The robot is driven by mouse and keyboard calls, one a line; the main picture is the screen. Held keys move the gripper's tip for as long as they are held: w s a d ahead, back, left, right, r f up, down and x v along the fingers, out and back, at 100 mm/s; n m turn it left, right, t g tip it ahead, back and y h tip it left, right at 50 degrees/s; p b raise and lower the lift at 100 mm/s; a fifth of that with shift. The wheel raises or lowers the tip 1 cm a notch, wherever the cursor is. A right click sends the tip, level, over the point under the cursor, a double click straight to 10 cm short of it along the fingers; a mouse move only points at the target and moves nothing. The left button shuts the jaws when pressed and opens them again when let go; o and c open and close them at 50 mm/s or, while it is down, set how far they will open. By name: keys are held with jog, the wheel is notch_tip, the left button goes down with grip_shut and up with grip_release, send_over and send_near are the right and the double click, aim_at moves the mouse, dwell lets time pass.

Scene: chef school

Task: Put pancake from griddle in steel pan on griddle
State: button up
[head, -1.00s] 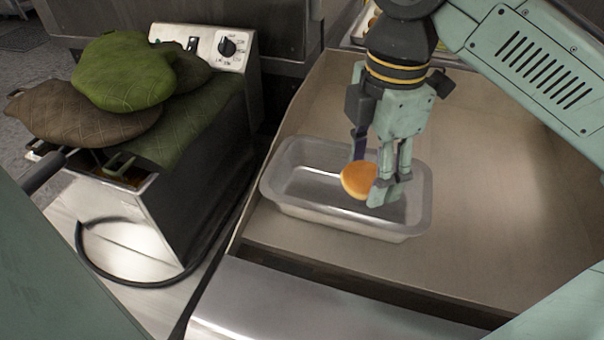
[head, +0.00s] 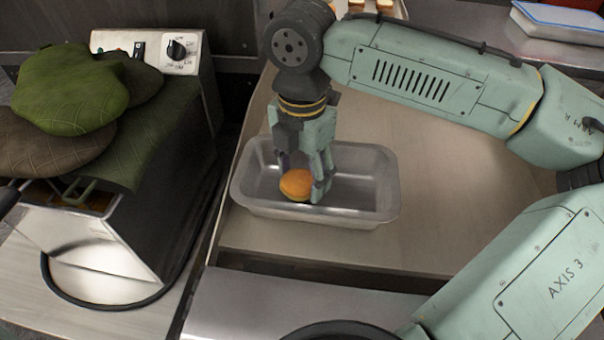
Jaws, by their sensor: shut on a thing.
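The pancake (head: 296,184) is a small round, orange-brown disc. My gripper (head: 303,187) is shut on it, with its fingers pointing down inside the outline of the steel pan. The steel pan (head: 372,212) is a rectangular, deep metal pan on the griddle (head: 440,215), towards its left side. The pancake shows in front of the pan's interior, left of the pan's middle. I cannot tell whether it touches the pan's floor. The far finger is partly hidden behind the pancake.
A deep fryer (head: 150,150) with green and brown oven mitts (head: 70,90) on it stands to the left. A black cable loops beside it. A tray with food pieces (head: 378,8) lies at the back. The griddle right of the pan is clear.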

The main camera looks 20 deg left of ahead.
aim_at(302, 178)
jog(key=shift+f, duration=0.5)
jog(key=shift+f, duration=0.1)
jog(key=o, duration=1.2)
notch_tip(302, 178, up, 12)
jog(key=b, duration=0.1)
